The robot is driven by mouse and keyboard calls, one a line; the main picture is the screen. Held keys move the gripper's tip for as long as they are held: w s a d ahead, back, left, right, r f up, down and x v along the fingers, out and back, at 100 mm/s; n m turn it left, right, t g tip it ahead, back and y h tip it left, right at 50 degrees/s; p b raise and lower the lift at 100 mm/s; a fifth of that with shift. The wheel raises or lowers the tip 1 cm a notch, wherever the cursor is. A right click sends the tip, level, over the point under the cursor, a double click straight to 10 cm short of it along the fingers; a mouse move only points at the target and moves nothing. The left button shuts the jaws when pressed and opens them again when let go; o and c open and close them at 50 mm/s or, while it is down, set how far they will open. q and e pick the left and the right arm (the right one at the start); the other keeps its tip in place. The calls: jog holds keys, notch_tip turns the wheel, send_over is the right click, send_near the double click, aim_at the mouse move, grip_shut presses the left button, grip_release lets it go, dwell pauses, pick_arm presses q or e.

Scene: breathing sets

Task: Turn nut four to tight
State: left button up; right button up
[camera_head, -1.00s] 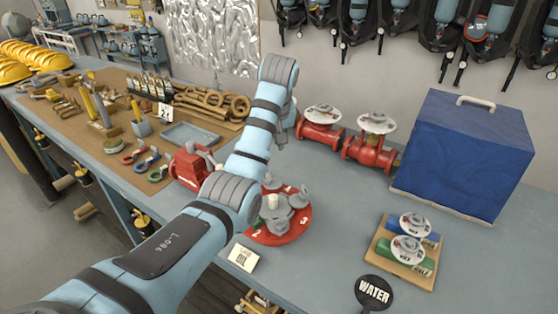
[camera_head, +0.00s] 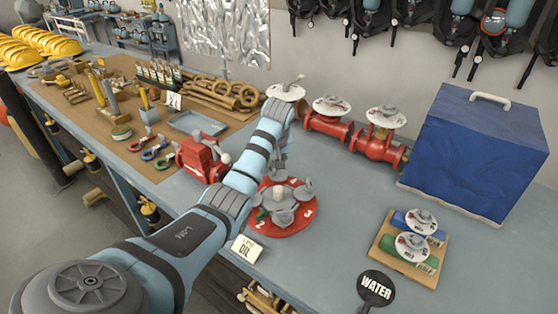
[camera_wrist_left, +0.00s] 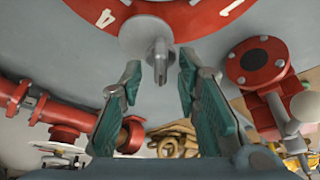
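The red disc (camera_head: 290,226) carries white numbers and grey nut fittings around a grey hub (camera_head: 283,198). My left arm covers its far left part. In the left wrist view the disc's rim (camera_wrist_left: 185,18) fills the top, with a "4" and a "1" readable. A grey nut with a stud (camera_wrist_left: 160,55) on a round flange sits between those two numbers. My left gripper (camera_wrist_left: 158,68) is open, its teal-padded fingers on either side of the stud, with visible gaps. In the head view its fingers are mostly hidden by my arm. My right gripper is not in view.
A red pump-like fitting (camera_head: 200,156) stands left of the disc. Red valves (camera_head: 378,145) stand behind, right.

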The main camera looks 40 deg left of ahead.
pick_arm(q)
jog(key=shift+s+r, duration=0.15)
jog(key=shift+s, duration=0.05)
jog(key=shift+w, duration=0.1)
grip_shut()
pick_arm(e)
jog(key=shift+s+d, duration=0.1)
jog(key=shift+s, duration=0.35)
